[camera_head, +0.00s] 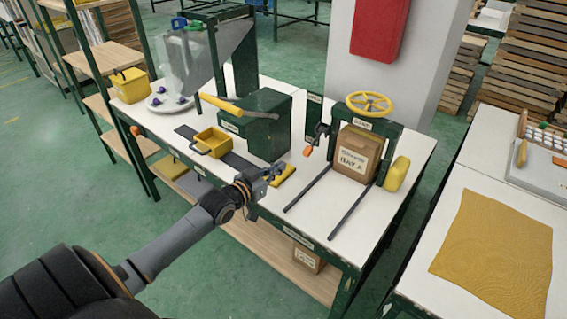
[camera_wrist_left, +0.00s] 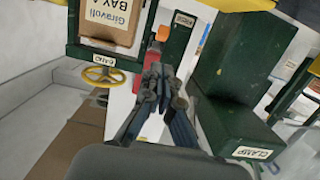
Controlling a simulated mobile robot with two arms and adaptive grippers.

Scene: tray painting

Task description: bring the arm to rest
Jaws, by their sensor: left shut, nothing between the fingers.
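My left arm reaches in from the lower left in the head view. My left gripper (camera_head: 275,172) is over the front part of the white work table (camera_head: 240,199), in front of the green clamp box (camera_head: 268,125). In the left wrist view the gripper (camera_wrist_left: 158,75) points ahead with its fingers together and nothing held between them. A yellow piece (camera_head: 284,174) lies on the table right beside the fingers; whether they touch it I cannot tell. My right gripper is in neither view.
Right of the gripper stand two dark rails (camera_head: 310,190), a press frame with a yellow wheel (camera_head: 369,103) and a cardboard box (camera_head: 357,153). Left are a small yellow bin (camera_head: 212,141) and a plate (camera_head: 168,103). A second table with an ochre mat (camera_head: 495,250) is at right.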

